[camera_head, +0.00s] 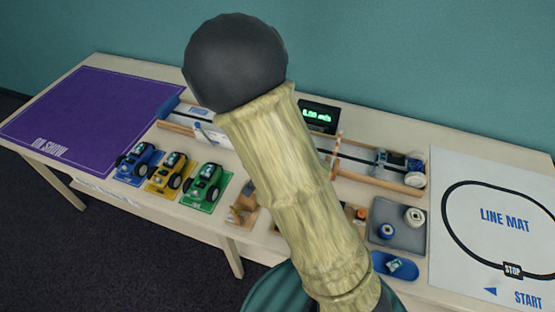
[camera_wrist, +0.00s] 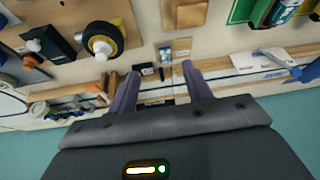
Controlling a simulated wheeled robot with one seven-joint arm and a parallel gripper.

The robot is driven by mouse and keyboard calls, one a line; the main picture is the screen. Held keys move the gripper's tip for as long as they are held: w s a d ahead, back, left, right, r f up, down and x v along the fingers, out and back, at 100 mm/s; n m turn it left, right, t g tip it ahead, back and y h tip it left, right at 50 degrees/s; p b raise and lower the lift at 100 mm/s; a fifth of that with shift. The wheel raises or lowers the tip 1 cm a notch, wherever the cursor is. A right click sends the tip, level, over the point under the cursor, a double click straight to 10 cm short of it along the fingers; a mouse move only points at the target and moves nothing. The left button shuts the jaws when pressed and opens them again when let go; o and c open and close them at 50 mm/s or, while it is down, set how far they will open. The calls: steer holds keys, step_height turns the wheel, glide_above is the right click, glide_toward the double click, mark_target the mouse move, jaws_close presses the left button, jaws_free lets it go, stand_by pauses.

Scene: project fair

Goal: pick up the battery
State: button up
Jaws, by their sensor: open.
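My gripper (camera_wrist: 160,74) is open in the wrist view, its two dark fingers apart over the table, with nothing seen held. In the head view my arm covers the middle of the table, and the gripper is hidden. I cannot identify the battery for sure. A small dark block with a pale bluish face (camera_wrist: 165,52) lies just beyond the fingertips in the wrist view, between them; it may be the battery. In the head view that spot is behind my arm.
Three toy cars, blue (camera_head: 138,164), yellow (camera_head: 170,172) and green (camera_head: 205,184), stand left of my arm. A grey tray (camera_head: 398,239) with spools and a line mat (camera_head: 475,190) are to the right. The purple mat (camera_head: 95,120) is clear.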

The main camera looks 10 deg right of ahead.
steer(key=shift+w+a+r+m+t+h+p, duration=0.15)
steer(key=shift+w+r+m+t+h+p, duration=0.35)
steer(key=shift+w+r+h+p, duration=0.45)
steer(key=shift+w, duration=0.25)
steer(key=b+x, duration=0.3)
steer(key=x, duration=0.8)
steer(key=shift+a+f, duration=0.1)
steer(key=shift+f, duration=0.2)
steer(key=shift+w+f, duration=0.2)
steer(key=shift+f, duration=0.05)
steer(key=shift+x, duration=2.65)
steer(key=shift+a, duration=0.15)
